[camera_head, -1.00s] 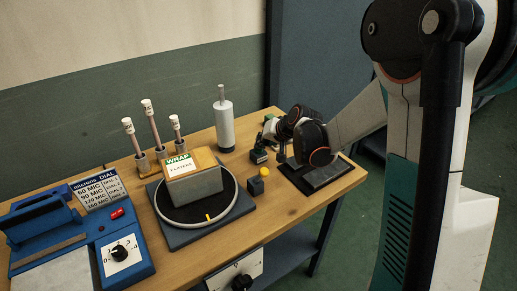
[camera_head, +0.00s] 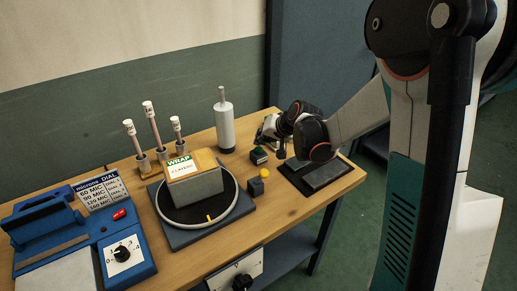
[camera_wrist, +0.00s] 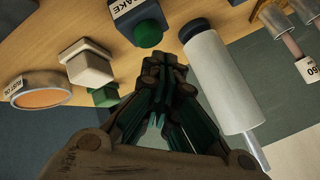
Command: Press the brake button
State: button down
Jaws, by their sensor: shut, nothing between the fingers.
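The brake button is a green round cap (camera_wrist: 148,33) on a dark box (camera_wrist: 139,18) with a white label ending in "AKE", at the top of the wrist view. In the head view a small dark-green box with a pale label (camera_head: 259,157) stands on the bench beside my gripper (camera_head: 263,139); it appears to be the same one. In the wrist view my gripper (camera_wrist: 165,68) is shut and empty, its fingertips just below the green cap in the picture. I cannot tell whether they touch it.
A white roller (camera_head: 224,125) stands close to my gripper. A yellow-topped dark box (camera_head: 255,187) is in front. A turntable (camera_head: 175,233) carries a wrapped block (camera_head: 194,187). A black pad (camera_head: 323,178) lies under my arm. A blue dial device (camera_head: 122,258) is at left.

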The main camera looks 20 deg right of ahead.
aim_at(261, 149)
jog(key=shift+r, duration=0.1)
jog(key=shift+r+p, duration=1.7)
jog(key=shift+r, duration=0.7)
jog(key=shift+s, duration=0.1)
jog(key=s+a+r+n+h, duration=0.1)
jog(key=s+r, duration=0.4)
jog(key=s, duration=0.3)
jog(key=s+a+r+n+h, duration=0.1)
jog(key=s+r, duration=0.3)
jog(key=s, duration=0.4)
jog(key=s+d+n+g+h, duration=0.1)
jog(key=s+n, duration=0.1)
jog(key=s, duration=1.5)
jog(key=shift+s+h, duration=0.4)
jog(key=shift+f, duration=0.1)
